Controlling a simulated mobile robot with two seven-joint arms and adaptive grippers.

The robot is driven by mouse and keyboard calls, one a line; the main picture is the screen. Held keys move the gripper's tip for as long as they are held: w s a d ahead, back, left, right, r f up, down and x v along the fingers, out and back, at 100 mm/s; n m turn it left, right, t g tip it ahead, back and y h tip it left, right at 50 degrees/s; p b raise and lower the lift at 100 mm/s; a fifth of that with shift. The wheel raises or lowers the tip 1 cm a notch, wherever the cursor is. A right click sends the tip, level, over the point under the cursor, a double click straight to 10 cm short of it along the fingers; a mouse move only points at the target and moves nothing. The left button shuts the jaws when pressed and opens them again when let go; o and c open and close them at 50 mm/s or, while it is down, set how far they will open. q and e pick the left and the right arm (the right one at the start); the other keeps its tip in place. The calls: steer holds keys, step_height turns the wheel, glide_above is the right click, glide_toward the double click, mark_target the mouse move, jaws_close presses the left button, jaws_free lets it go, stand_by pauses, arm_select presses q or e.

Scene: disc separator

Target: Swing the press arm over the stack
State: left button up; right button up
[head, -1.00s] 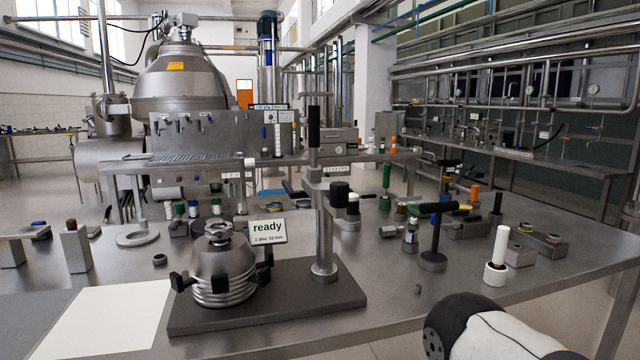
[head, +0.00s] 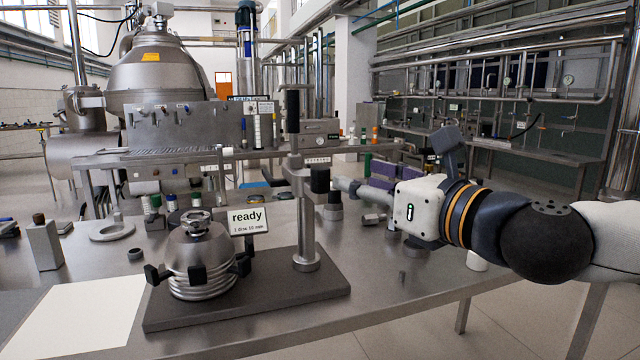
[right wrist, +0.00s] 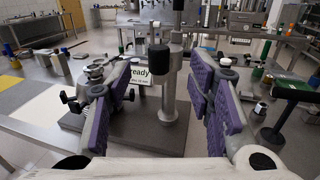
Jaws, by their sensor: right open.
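The stack of metal discs (head: 190,290) under a conical metal top (head: 197,252) sits between black clamps on a dark base plate (head: 320,290). The press post (head: 305,230) stands upright on the plate to the right of the stack, with a tall black handle (head: 292,110) on top. The press arm's black knob (head: 320,180) points away from the stack, toward the right. My right gripper (head: 358,186) is open just right of the knob. In the right wrist view, the knob (right wrist: 158,58) shows between the purple finger pads, apparently ahead of them. My left gripper is not in view.
A "ready" sign (head: 248,220) stands behind the stack. A white sheet (head: 80,315) lies at the front left of the table. In the right wrist view, a black T-handled tool (right wrist: 285,110) stands to the right.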

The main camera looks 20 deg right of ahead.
mark_target(326, 171)
steer(key=x, duration=0.3)
steer(key=b+x, duration=0.1)
steer(key=x, duration=0.7)
steer(key=shift+w+a+f, duration=0.1)
steer(key=shift+f, duration=0.2)
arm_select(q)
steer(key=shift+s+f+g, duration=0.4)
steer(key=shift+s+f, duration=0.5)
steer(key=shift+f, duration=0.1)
arm_select(e)
jaws_close()
